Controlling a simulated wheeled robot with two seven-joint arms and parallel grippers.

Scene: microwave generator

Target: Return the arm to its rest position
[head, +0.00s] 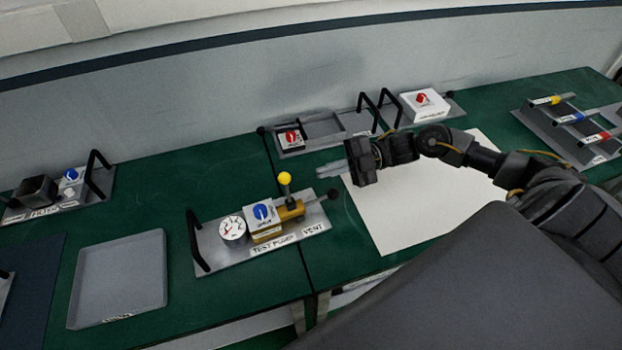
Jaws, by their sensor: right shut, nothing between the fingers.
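My right arm reaches in from the right edge of the head view, over the white sheet. Its gripper (332,170) points left, shut and empty, above the green bench between the test pump panel and the back trays. It looks apart from both. The test pump panel (213,256) carries a round gauge (232,228), a blue-and-white block (261,214), a brass part (290,210) and a yellow ball knob (285,178). My left gripper is not in view.
A grey tray with handles (345,134) holds a red-marked black block (291,139); a white box (424,104) sits right of it. A rack with coloured labels (566,123) stands far right. An empty grey tray (118,280) and filter panel (78,188) are left. The white sheet (420,205) is bare.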

